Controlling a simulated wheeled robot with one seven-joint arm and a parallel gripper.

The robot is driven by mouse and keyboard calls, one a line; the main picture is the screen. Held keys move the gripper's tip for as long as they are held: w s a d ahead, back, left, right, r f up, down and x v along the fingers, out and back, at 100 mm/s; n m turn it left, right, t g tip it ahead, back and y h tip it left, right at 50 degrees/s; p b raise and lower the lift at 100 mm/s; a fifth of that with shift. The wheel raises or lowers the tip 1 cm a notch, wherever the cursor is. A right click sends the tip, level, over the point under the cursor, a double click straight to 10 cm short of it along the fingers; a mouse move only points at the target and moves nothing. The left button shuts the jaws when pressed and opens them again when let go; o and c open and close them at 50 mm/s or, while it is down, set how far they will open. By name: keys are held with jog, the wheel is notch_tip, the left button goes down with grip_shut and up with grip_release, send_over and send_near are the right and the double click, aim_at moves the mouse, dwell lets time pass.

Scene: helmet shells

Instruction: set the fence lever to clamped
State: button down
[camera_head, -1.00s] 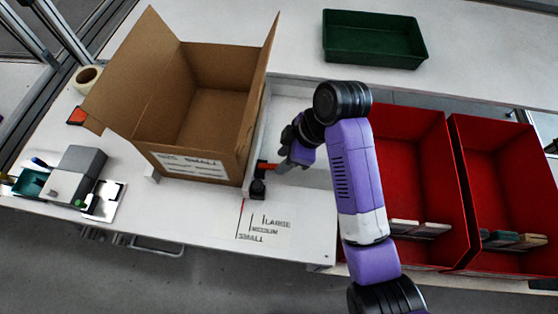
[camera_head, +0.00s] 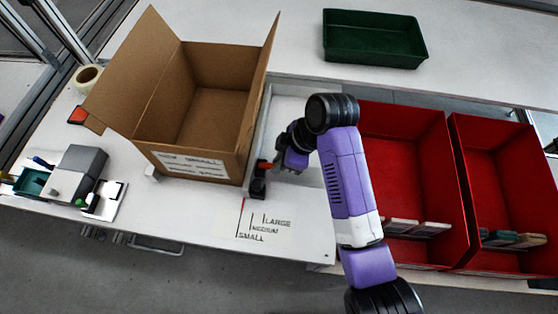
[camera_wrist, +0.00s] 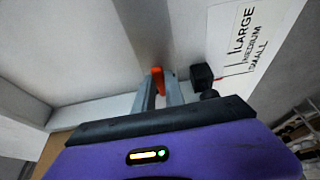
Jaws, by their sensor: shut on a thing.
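The orange-red fence lever (camera_head: 264,165) is beside the lower right corner of the cardboard box, just above a black clamp block (camera_head: 258,188). My gripper (camera_head: 274,166) comes to the lever from the right. In the wrist view, the orange lever (camera_wrist: 157,71) shows between the tips of my gripper's fingers (camera_wrist: 159,84), which are shut on it. The black clamp block (camera_wrist: 201,75) is just right of the fingers. The fingers hide part of the lever, and I cannot tell its exact angle.
An open cardboard box (camera_head: 190,120) stands left of the fence (camera_head: 261,125). A size label (camera_head: 265,222) reading LARGE, MEDIUM, SMALL lies in front. Red bins (camera_head: 415,150) are right of my arm. A green tray (camera_head: 374,62) is at the back.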

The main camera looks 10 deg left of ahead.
jog(key=shift+d+f+y+b, duration=0.3)
jog(key=shift+f+y, duration=0.2)
jog(key=shift+y, duration=0.3)
jog(key=shift+a, duration=0.1)
jog(key=c, duration=1.4)
grip_release()
jog(key=shift+r, duration=0.1)
jog(key=v, duration=0.7)
jog(key=shift+d+r+b, duration=0.2)
jog(key=shift+d+b, duration=0.15)
jog(key=shift+b, duration=0.05)
